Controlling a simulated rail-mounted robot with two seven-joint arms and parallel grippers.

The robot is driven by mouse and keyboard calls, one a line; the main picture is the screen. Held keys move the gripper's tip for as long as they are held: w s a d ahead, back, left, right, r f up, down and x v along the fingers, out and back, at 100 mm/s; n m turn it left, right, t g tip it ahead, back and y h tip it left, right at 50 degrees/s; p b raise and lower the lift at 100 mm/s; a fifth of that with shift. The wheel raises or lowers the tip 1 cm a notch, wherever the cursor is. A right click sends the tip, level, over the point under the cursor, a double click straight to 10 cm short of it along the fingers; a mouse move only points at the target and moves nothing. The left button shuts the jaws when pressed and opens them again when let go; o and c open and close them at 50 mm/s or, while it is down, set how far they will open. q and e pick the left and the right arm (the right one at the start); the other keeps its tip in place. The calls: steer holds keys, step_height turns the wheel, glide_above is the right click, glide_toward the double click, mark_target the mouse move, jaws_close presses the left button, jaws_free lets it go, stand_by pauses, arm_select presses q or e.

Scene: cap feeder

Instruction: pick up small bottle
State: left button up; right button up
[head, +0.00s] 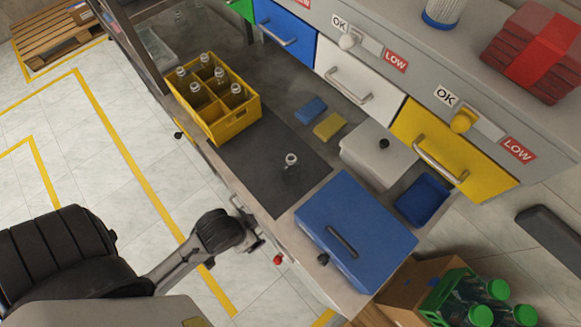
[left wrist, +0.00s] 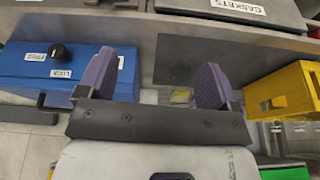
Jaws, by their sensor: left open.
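A small clear bottle (head: 291,160) stands alone on the dark mat (head: 262,185) on the bench. More small bottles (head: 204,58) stand in the yellow divided crate (head: 236,127). My left gripper (head: 256,243) is at the bench's front edge, apart from the lone bottle and nearer the floor side. In the left wrist view its two purple fingers (left wrist: 155,82) are spread with nothing held between them. I cannot make out the lone bottle in that view. My right gripper is not in view.
A blue lidded box (head: 355,230) stands right of the mat; its knobbed side shows in the left wrist view (left wrist: 95,75). A grey lidded box (head: 375,155), blue tray (head: 422,200), and blue and yellow pads (head: 328,126) lie behind. The mat around the lone bottle is clear.

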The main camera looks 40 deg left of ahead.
arm_select(q)
steer(key=shift+o, duration=0.6)
steer(key=shift+a, duration=0.2)
